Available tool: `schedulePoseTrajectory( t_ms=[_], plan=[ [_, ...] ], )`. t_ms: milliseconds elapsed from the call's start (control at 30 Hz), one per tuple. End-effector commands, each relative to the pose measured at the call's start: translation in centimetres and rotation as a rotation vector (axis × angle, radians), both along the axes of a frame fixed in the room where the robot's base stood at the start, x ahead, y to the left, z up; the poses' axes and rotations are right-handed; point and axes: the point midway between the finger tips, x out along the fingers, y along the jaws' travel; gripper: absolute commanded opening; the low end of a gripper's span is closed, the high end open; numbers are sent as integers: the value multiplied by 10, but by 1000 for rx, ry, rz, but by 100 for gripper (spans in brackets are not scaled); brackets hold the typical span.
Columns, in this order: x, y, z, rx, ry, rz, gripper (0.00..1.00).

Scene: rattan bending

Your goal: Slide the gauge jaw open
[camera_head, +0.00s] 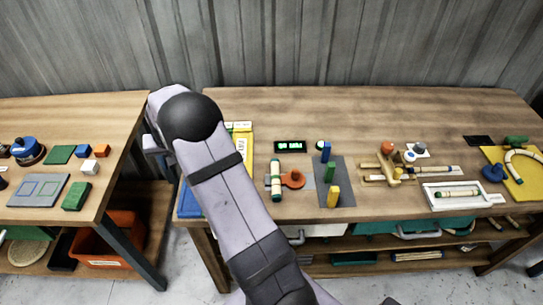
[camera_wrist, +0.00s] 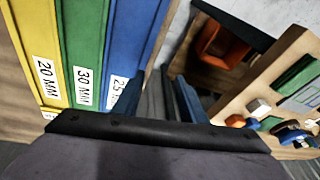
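A wooden tool (camera_head: 392,172) with an orange knob and a crossbar sits right of centre on the right bench in the head view; it may be the gauge, but its jaw is too small to make out. My gripper (camera_wrist: 160,98) is at the bottom middle of the wrist view, with its two dark blue fingers apart and nothing clearly between them. It is far to the left of the wooden tool, by the left end of the right bench. In the head view my arm hides most of it.
Yellow (camera_wrist: 38,50), green (camera_wrist: 90,50) and blue (camera_wrist: 130,45) labelled lanes lie beside my gripper. A grey mat (camera_head: 345,190) holds coloured blocks. An orange-handled piece (camera_head: 293,179) and white tray (camera_head: 470,203) are nearby. A gap separates the benches; the right bench's back is clear.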

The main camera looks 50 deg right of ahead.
Motion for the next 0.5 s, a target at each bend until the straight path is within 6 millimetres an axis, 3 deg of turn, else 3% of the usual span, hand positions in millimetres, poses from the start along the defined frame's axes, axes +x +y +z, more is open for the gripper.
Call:
schedulePoseTrajectory(
  t_ms=[33, 100, 167, 300, 400, 500],
  plan=[
    [-16, -33, 6, 25, 14, -134, 38],
    [-42, -75, 13, 65, 40, -336, 38],
    [-70, -111, 20, 102, 60, -529, 38],
    [-144, -182, 36, 185, 102, -989, 38],
    [-194, -215, 46, 233, 123, -1273, 38],
    [-235, -235, 54, 268, 140, -1496, 38]
  ],
)
